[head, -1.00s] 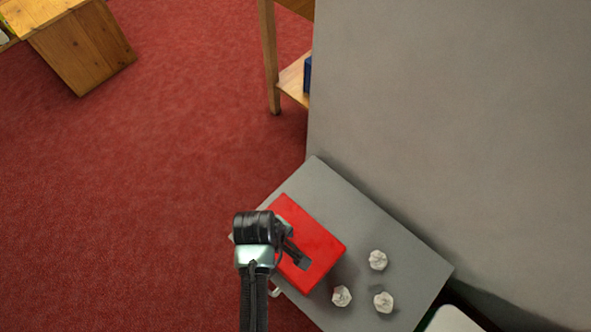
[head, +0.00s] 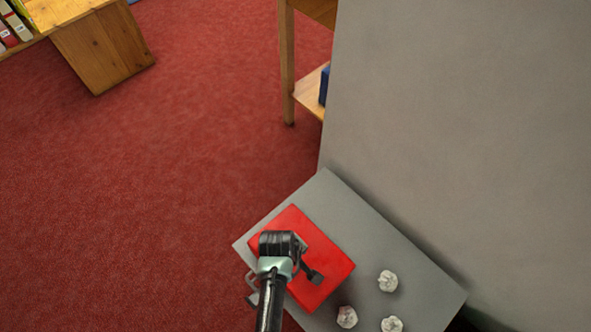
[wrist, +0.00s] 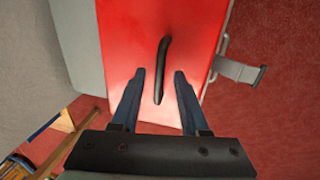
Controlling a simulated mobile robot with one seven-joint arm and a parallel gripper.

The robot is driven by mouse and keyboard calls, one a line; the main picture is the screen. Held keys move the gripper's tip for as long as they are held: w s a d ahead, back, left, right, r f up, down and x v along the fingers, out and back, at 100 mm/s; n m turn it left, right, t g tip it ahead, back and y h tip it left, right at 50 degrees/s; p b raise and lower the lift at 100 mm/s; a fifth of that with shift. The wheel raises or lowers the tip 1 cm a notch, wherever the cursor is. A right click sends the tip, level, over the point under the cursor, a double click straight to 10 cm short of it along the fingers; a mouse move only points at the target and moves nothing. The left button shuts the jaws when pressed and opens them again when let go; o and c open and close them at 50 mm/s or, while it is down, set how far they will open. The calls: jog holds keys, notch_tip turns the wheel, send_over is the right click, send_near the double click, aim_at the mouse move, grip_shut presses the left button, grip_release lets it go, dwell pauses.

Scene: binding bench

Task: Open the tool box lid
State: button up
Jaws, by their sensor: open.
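The red tool box (head: 333,262) sits on a grey bench top (head: 335,190), its lid down. My gripper (head: 312,274) is over the lid, and my arm hides part of the box's left side. In the wrist view the red lid (wrist: 120,35) fills the middle, with a black bar handle (wrist: 163,60) on it. My open gripper (wrist: 159,78) has one finger on each side of the handle's near end. No contact with the handle shows. How high the fingertips are above the lid is hard to tell.
Several crumpled white balls (head: 387,281) lie on the bench right of the box. A grey wall panel (head: 460,130) rises behind the bench. A grey bracket (wrist: 240,72) juts out beside the box. Red carpet (head: 150,200) is open at left; a wooden shelf (head: 310,85) stands beyond.

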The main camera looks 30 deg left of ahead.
grip_shut()
dwell(1.3)
